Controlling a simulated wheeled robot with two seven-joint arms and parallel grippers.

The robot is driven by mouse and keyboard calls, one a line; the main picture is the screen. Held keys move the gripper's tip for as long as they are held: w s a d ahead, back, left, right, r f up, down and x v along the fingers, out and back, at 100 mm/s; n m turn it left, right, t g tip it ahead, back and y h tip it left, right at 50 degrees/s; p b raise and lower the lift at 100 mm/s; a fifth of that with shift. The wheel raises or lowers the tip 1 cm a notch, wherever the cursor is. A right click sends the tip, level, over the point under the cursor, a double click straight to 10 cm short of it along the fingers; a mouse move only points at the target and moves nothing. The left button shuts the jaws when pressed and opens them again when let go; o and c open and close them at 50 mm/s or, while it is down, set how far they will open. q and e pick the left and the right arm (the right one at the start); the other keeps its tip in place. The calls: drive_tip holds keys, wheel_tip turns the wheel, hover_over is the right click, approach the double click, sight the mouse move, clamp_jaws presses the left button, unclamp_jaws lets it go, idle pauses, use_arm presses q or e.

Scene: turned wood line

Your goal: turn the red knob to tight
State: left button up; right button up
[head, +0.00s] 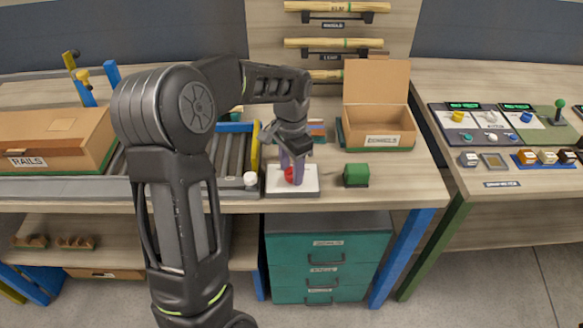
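The red knob (289,174) sits on a white square plate (307,181) near the front edge of the wooden bench. My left gripper (291,171) reaches down over it from above, with its greyish-purple fingers at the knob. Part of the red shows between and in front of the fingers; the rest is hidden. I cannot tell whether the fingers press on the knob or stand a little apart from it. No marking for tight can be made out. My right gripper is not in view.
A green block (356,175) stands just right of the plate, and a white round knob (250,179) to its left. An open cardboard box (379,128) is behind. A roller conveyor (232,160) lies to the left. A control panel (497,127) is on the right-hand bench.

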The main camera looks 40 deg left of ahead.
sight(291, 170)
use_arm(q)
drive_tip(key=shift+o, duration=1.2)
wheel_tip(291, 170, up, 8)
drive_tip(key=shift+f+b, duration=0.1)
drive_tip(key=shift+b, duration=0.3)
